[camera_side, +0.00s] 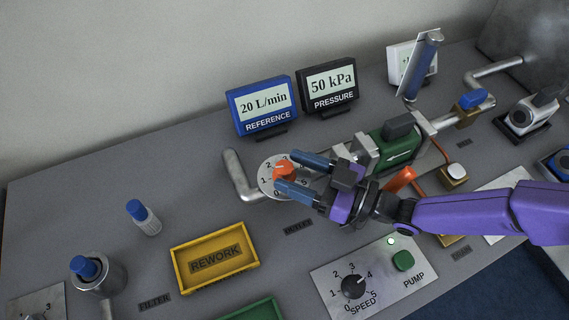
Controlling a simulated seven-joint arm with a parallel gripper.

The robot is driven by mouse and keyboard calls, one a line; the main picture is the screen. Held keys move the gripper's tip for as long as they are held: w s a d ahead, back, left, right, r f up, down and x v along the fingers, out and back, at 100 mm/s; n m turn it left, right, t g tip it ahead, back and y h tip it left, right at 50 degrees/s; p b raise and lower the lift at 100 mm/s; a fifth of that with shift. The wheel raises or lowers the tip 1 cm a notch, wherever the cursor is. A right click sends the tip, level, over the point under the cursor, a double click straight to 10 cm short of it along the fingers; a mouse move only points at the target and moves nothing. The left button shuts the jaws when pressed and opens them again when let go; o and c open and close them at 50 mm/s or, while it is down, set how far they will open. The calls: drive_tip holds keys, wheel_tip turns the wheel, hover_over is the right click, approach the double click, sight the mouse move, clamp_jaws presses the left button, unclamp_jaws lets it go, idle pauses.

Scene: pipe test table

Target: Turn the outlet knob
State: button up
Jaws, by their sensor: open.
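The outlet knob (283,171) is orange-red and sits on a round white dial (265,182) with numbers around it; the gripper hides part of the dial. My gripper (286,174) comes in from the right with its two blue-grey fingers spread apart. One finger is on the far side of the knob and the other on the near side. I cannot tell whether either finger touches it. The outlet label (298,227) is on the table in front of the dial.
A bent grey pipe (238,175) stands just left of the dial. Behind are the blue reference display (263,104) and black pressure display (329,87). A yellow rework tray (214,258) and the pump panel (370,282) are in front. A green device (394,148) is close right.

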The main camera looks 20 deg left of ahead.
drive_tip(key=shift+w+a, duration=0.1)
drive_tip(key=shift+a, duration=1.2)
drive_tip(key=c, duration=0.9)
